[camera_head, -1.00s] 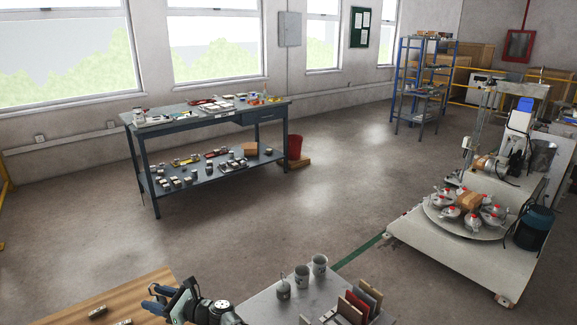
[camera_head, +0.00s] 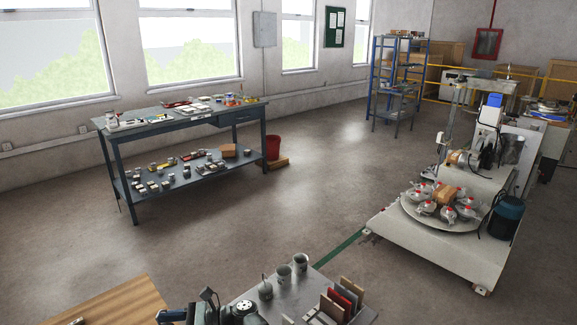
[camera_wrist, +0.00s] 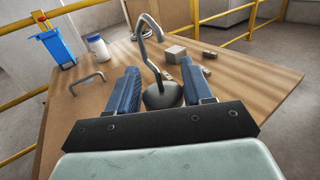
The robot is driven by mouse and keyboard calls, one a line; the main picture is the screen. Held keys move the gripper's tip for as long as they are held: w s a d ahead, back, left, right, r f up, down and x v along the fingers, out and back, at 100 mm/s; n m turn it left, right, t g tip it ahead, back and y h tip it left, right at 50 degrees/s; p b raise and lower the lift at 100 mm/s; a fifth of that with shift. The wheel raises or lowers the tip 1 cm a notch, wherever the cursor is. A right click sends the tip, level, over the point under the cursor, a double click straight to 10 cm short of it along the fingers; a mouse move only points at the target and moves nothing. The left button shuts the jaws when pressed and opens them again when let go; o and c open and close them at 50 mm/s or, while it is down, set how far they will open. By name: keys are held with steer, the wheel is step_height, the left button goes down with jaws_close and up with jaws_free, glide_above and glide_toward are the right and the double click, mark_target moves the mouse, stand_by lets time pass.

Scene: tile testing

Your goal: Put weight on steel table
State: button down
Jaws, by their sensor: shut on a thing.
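The weight (camera_wrist: 163,96) is a dark, rounded metal body with a tall hooked rod. In the wrist view it sits between the two blue fingers of my gripper (camera_wrist: 165,88), which is shut on it. Its hook rises above the fingertips. In the head view my gripper (camera_head: 172,316) is at the bottom edge and partly cut off; the weight cannot be made out there. A grey metal-topped table (camera_head: 262,312), which looks like the steel table, lies just right of my gripper.
A wooden table (camera_wrist: 105,120) lies beyond my gripper, with a white bottle (camera_wrist: 98,46), metal handle (camera_wrist: 86,80) and grey block (camera_wrist: 175,54). A blue workbench (camera_head: 185,122) stands farther back.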

steer(key=w+d+m+t+h, duration=0.1)
steer(key=w+d+m+t, duration=0.2)
steer(key=d, duration=1.3)
steer(key=w+d+m+t+h, duration=0.1)
steer(key=w+d+m+t, duration=0.2)
steer(key=d, duration=1.3)
steer(key=w+d+m+t+h, duration=0.1)
steer(key=w+d+m+t, duration=0.2)
steer(key=w+d+t, duration=0.5)
steer(key=shift+w+d+m, duration=0.3)
steer(key=shift+w+d, duration=1.05)
steer(key=shift+d, duration=3.15)
steer(key=shift+f, duration=0.1)
